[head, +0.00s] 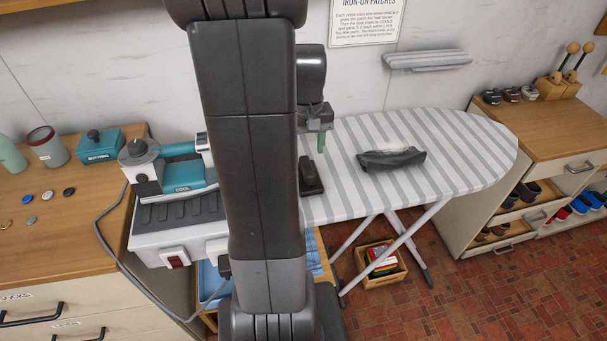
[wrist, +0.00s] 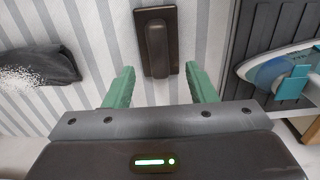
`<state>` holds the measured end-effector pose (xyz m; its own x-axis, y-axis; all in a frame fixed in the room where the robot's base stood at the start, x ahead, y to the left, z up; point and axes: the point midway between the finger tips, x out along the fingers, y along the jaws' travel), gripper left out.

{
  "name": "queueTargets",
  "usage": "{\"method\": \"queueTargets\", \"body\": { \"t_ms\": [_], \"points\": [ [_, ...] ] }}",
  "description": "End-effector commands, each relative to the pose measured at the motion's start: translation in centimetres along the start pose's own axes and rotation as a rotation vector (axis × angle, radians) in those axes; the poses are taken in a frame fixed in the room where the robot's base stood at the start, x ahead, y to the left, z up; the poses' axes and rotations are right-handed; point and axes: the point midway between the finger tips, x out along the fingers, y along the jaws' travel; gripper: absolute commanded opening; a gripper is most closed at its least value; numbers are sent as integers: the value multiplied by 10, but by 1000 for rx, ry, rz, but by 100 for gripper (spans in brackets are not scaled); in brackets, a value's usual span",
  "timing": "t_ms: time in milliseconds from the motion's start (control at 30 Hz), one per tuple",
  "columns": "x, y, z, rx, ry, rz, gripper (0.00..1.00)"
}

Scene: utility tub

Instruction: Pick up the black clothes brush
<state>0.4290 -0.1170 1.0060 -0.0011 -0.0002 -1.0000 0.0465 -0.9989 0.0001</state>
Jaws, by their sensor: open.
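The black clothes brush (head: 312,180) appears to be a dark, narrow block with a raised grip. It lies on the striped ironing board, partly hidden by my arm in the head view. In the wrist view the brush (wrist: 157,42) is whole, at top centre, its length running up the picture. My gripper (wrist: 160,68) is open, with its green fingers apart and one on each side of the brush's near end in the picture. In the head view my gripper (head: 321,142) hangs above the board and the brush, mostly hidden by my arm. No contact shows.
A dark grey cloth-like item (head: 392,158) with a pale speckled patch lies right of the brush on the ironing board (head: 460,165). A teal iron (head: 185,178) stands on a ribbed rest at left, with its cord. Bare board lies between brush and cloth.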

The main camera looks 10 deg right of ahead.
Motion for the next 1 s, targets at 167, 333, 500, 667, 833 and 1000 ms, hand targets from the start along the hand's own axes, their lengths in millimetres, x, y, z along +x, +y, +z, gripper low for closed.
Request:
{"method": "queueTargets", "body": {
  "t_ms": [167, 333, 500, 667, 833, 1000],
  "points": [
    [21, 0, 0, 0, -1, 0, 51],
    [31, 2, 1, 1, -2, 0, 51],
    [54, 7, 2, 1, -4, -1, 51],
    [71, 7, 2, 0, -2, 0, 51],
    [75, 7, 1, 0, 1, 0, 51],
    [75, 7, 1, 0, 1, 0, 45]
  ]
}}
